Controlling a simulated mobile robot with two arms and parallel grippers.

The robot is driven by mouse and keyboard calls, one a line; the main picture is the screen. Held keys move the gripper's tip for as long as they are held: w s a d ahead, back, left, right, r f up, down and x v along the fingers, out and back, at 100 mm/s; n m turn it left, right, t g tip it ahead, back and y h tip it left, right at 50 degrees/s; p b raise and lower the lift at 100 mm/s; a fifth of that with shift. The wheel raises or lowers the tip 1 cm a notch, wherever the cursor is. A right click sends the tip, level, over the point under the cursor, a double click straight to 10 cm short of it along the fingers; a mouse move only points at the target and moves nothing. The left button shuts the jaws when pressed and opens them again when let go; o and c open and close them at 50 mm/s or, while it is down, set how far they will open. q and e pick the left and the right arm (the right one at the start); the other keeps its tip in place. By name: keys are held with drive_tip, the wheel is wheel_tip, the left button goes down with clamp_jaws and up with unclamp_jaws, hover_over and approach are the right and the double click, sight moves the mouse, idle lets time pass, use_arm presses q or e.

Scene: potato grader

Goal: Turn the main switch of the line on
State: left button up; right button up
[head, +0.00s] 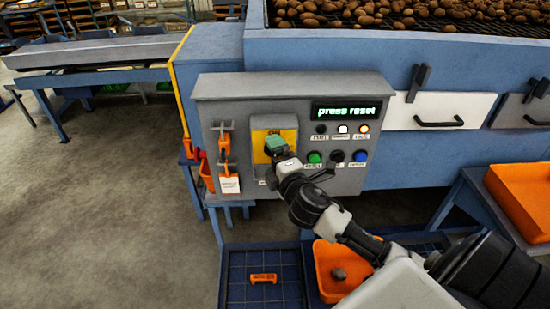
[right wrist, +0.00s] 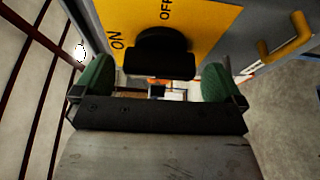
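The grey control panel (head: 290,90) stands at the centre of the head view, its display (head: 346,111) reading "press reset". On its left part is a yellow plate (head: 259,133); the right wrist view shows it (right wrist: 205,30) marked ON and OFF, with the black main switch knob (right wrist: 162,50). I cannot tell which mark the knob points to. My right gripper (head: 275,146) is in front of the plate and hides the knob in the head view. In the right wrist view its green fingertips (right wrist: 158,80) are wide apart, either side of the knob, with visible gaps. My left gripper is not in view.
Right of the plate are green (head: 314,157), black and blue (head: 360,156) buttons below small lamps. An orange lockout piece (head: 224,145) hangs left of the plate. Below are a blue tray (head: 235,290) and an orange bin (head: 325,262). Floor at left is clear.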

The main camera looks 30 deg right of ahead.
drive_tip(key=s+a+b, duration=0.1)
drive_tip(key=s+b, duration=0.3)
drive_tip(key=s, duration=0.6)
drive_tip(key=shift+s+a, duration=0.35)
